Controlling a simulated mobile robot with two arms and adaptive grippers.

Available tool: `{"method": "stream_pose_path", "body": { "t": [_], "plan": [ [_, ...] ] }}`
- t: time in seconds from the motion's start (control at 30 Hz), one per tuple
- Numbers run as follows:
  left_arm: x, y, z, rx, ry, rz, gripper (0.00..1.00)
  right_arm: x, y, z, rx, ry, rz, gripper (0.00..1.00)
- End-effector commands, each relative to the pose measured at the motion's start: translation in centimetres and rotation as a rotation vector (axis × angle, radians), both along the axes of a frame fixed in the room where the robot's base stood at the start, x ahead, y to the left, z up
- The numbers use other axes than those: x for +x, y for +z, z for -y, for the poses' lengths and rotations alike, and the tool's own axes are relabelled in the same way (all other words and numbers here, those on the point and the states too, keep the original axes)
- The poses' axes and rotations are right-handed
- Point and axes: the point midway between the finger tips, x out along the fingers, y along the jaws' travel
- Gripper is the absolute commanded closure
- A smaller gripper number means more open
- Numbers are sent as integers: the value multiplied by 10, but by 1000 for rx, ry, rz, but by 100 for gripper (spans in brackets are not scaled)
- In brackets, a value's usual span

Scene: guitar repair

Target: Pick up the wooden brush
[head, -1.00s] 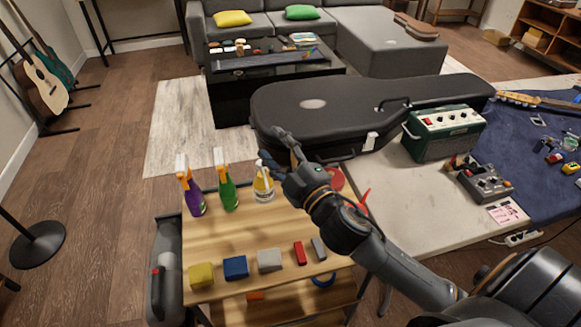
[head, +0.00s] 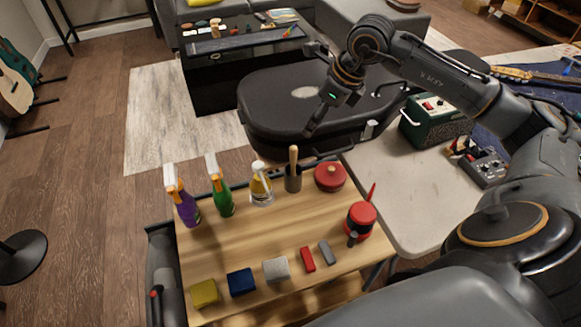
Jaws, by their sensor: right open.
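A light wooden handle (head: 293,156), apparently the wooden brush, stands upright in a dark cup (head: 293,182) at the back of the wooden cart top (head: 225,255). Its lower end is hidden inside the cup. My right gripper (head: 311,92) is above and beyond the cup in the picture, over the black guitar case. Its fingers are spread wide and hold nothing. It is apart from the handle. My left gripper is not in view.
A red pot (head: 361,218) is at right. Several coloured blocks line the front. The guitar case (head: 270,105) lies behind.

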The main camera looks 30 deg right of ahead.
Motion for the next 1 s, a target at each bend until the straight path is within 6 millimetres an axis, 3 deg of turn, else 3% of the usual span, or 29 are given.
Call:
{"method": "stream_pose_path", "body": {
  "t": [0.33,1.0],
  "plan": [
    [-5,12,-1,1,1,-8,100,20,-59,-14,2,1,-6,54],
    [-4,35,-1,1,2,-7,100,41,-121,-30,2,2,-4,54]
  ]
}}
